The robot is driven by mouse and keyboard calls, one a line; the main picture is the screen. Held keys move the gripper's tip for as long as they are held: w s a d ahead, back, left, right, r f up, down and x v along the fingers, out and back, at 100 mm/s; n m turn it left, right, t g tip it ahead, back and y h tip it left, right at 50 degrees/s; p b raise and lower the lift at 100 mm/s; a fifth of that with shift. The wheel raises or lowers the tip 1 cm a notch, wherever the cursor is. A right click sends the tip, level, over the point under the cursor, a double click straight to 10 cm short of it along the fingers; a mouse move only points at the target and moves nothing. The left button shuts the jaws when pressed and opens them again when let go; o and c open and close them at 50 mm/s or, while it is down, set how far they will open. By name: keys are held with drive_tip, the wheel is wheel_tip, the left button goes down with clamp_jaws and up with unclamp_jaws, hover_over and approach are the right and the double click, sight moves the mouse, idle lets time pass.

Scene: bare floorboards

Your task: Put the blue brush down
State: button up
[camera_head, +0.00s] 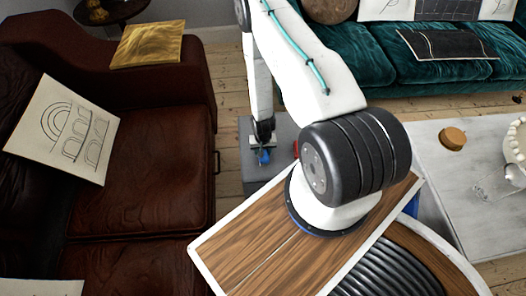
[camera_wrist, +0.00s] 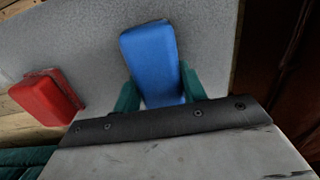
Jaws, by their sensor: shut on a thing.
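The blue brush (camera_wrist: 150,58) shows in the wrist view as a blue block between the two green fingers of my gripper (camera_wrist: 159,86). My gripper is shut on it. In the head view my gripper (camera_head: 263,149) points down over a grey cabinet top (camera_head: 252,172), and the small blue brush (camera_head: 264,157) shows at its tip. The grey top also fills the back of the wrist view (camera_wrist: 80,35). I cannot tell whether the brush touches the top. The brush's lower part is hidden by my gripper in the wrist view.
A red block (camera_wrist: 45,97) lies on the grey top left of the brush in the wrist view. A brown leather sofa (camera_head: 150,170) stands left, a teal sofa (camera_head: 380,60) at the back. A pale table (camera_head: 460,200) is right.

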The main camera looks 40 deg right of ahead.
drive_tip(key=o, duration=0.9)
drive_tip(key=shift+o, duration=0.2)
drive_tip(key=w+a+r+n, duration=0.1)
drive_tip(key=w+r, duration=0.2)
drive_tip(key=r, duration=1.3)
drive_tip(key=w+a+r+n, duration=0.1)
drive_tip(key=w+r, duration=0.2)
drive_tip(key=r, duration=1.3)
drive_tip(key=s+a+r+n, duration=0.1)
drive_tip(key=a+r, duration=0.1)
drive_tip(key=r, duration=0.6)
drive_tip(key=s+a+r, duration=0.1)
drive_tip(key=a+r, duration=0.1)
drive_tip(key=r, duration=0.7)
drive_tip(key=s+a+r+n+t, duration=0.1)
drive_tip(key=s+a+r, duration=0.1)
drive_tip(key=s+r, duration=0.3)
drive_tip(key=s+a+r+n, duration=0.1)
drive_tip(key=s+a+r, duration=0.2)
drive_tip(key=r, duration=0.4)
drive_tip(key=s+a+r+n, duration=0.1)
drive_tip(key=s+r, duration=0.3)
drive_tip(key=s, duration=0.3)
drive_tip(key=s+a+r, duration=0.2)
drive_tip(key=s+r, duration=0.2)
drive_tip(key=s, duration=0.4)
drive_tip(key=shift+s+a+r+n, duration=0.2)
drive_tip(key=shift+r+n, duration=0.1)
drive_tip(key=shift+n, duration=0.1)
